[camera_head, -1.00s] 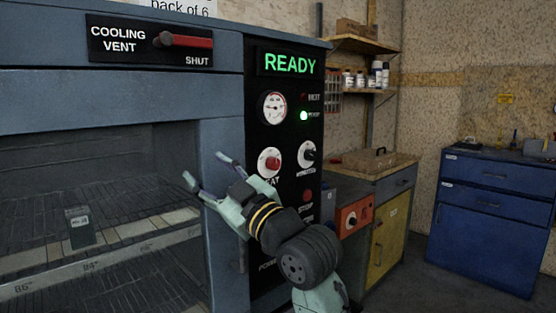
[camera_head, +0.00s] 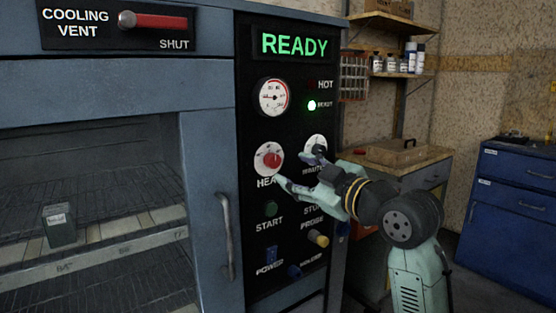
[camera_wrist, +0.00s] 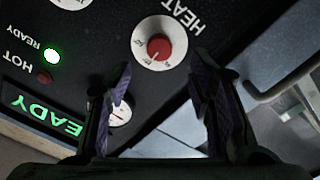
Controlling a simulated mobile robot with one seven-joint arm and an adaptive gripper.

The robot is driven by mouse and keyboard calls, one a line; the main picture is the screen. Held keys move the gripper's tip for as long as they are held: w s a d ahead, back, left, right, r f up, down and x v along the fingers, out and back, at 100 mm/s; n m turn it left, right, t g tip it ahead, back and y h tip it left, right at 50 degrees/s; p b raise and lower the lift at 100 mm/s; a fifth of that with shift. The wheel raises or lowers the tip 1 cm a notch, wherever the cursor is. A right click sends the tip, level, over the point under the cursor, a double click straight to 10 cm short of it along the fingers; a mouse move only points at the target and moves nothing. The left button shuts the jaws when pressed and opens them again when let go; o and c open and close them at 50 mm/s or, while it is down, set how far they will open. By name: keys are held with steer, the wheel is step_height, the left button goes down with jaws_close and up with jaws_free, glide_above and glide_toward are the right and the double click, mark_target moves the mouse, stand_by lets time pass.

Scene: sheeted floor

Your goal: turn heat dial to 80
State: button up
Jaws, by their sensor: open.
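The heat dial (camera_head: 269,159) is a red knob on a white scale plate on the black control panel (camera_head: 263,118). It also shows in the wrist view (camera_wrist: 159,47), ahead of the fingers. The scale numbers are too small to read. My gripper (camera_head: 298,171) is open and empty, in front of the panel to the right of and slightly below the heat dial in the head view. In the wrist view its two fingers (camera_wrist: 160,95) stand apart, and the dial lies beyond the gap between them, not held.
The minutes dial (camera_head: 316,148) is right of the heat dial, partly hidden by my gripper. Below are a start button (camera_head: 270,209), a yellow probe knob (camera_head: 318,238) and a power switch (camera_head: 271,255). A door handle (camera_head: 225,235) sticks out at left. The green sign reads READY (camera_head: 294,44).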

mark_target(275, 162)
steer(key=p+x, duration=0.1)
steer(key=x, duration=0.6)
steer(key=shift+w+a+p, duration=0.1)
steer(key=shift+w+p, duration=0.05)
steer(key=shift+p, duration=0.15)
steer(key=shift+c, duration=0.4)
jaws_close()
